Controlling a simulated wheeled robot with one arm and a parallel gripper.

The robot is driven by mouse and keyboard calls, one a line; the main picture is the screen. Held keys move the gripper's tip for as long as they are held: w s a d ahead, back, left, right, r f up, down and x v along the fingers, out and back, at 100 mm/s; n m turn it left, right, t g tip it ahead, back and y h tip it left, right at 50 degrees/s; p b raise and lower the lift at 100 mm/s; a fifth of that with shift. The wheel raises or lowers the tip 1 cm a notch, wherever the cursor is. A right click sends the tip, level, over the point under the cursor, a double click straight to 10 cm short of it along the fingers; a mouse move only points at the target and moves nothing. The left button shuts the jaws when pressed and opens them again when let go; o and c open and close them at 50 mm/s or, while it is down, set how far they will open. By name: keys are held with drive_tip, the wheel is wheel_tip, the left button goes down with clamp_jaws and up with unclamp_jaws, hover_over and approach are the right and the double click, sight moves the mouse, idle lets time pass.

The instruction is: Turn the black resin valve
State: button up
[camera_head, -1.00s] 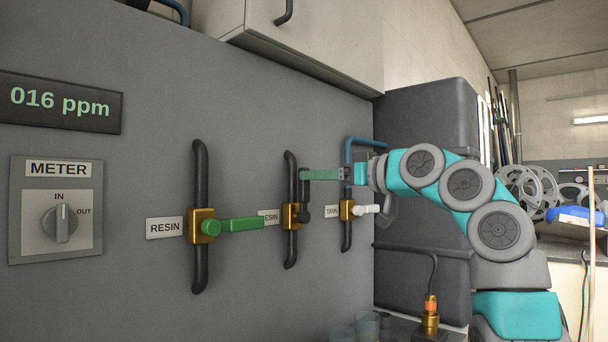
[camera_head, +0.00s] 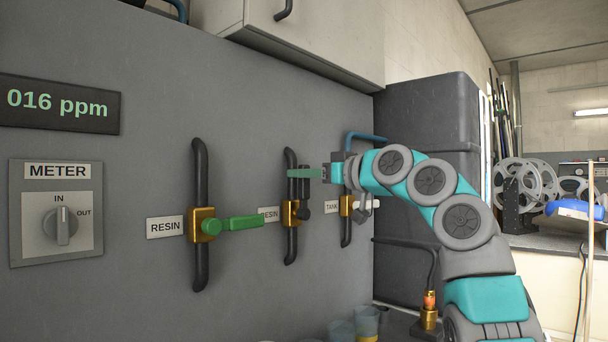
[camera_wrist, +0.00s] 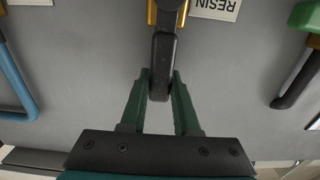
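The black valve handle (camera_wrist: 163,62) is on the middle brass valve (camera_head: 290,213), beside a partly hidden RESIN label (camera_head: 268,214). My gripper (camera_head: 296,173) reaches in from the right, its green fingers at the handle's upper part. In the wrist view my gripper (camera_wrist: 161,78) has one fingertip on each side of the handle, very close to it. I cannot tell whether both fingers press on it. The handle's end shows between the fingers.
A green-handled valve (camera_head: 203,225) with a full RESIN label (camera_head: 165,228) is to the left. A white-handled TANK valve (camera_head: 345,206) is close by on the right, partly behind my wrist. A meter switch (camera_head: 60,226) and a 016 ppm display (camera_head: 58,104) are far left.

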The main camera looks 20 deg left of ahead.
clamp_jaws()
idle(0.9)
